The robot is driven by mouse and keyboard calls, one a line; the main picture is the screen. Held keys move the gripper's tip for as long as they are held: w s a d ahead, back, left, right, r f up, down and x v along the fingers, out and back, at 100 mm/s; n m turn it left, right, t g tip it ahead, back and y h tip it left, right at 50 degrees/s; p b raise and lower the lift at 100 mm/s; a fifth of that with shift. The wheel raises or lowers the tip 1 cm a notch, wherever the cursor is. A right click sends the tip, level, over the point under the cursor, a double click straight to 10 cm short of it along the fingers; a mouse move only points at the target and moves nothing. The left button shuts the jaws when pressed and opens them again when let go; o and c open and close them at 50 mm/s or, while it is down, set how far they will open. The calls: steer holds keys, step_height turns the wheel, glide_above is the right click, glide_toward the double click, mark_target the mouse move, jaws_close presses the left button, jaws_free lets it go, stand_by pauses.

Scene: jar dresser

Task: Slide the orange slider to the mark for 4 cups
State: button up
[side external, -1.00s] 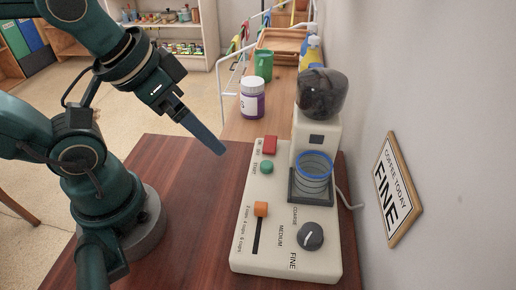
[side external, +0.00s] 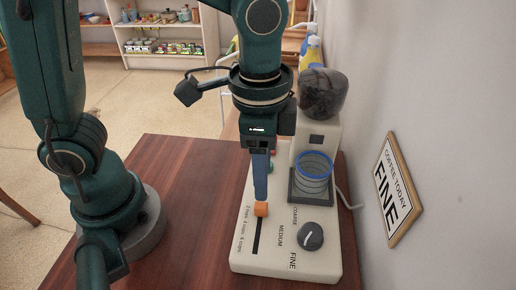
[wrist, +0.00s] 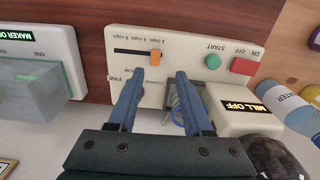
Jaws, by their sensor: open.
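The orange slider (side external: 261,209) is a small block at the 2-cups end of a dark slot (side external: 257,238) on the cream mill panel. In the wrist view the slider (wrist: 155,58) is at the slot's right end, beside the upside-down labels 2, 4 and 6 cups (wrist: 137,42). My gripper (side external: 260,199) points down just above the slider. In the wrist view its blue fingers (wrist: 158,76) are apart, with the slider just ahead of the gap between them. Contact cannot be told.
The panel also carries a dial (side external: 310,236), a green START button (wrist: 212,61) and a red on/off button (wrist: 242,66). A blue-rimmed cup (side external: 313,165) stands close to the right of my gripper. The wall with a FINE sign (side external: 398,190) is further right.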

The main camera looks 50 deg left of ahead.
mark_target(261, 205)
steer(key=shift+s+d+f, duration=0.15)
steer(key=shift+f, duration=0.25)
steer(key=shift+s+d+f, duration=0.1)
steer(key=shift+s+f, duration=0.05)
steer(key=shift+f, duration=2.4)
jaws_close()
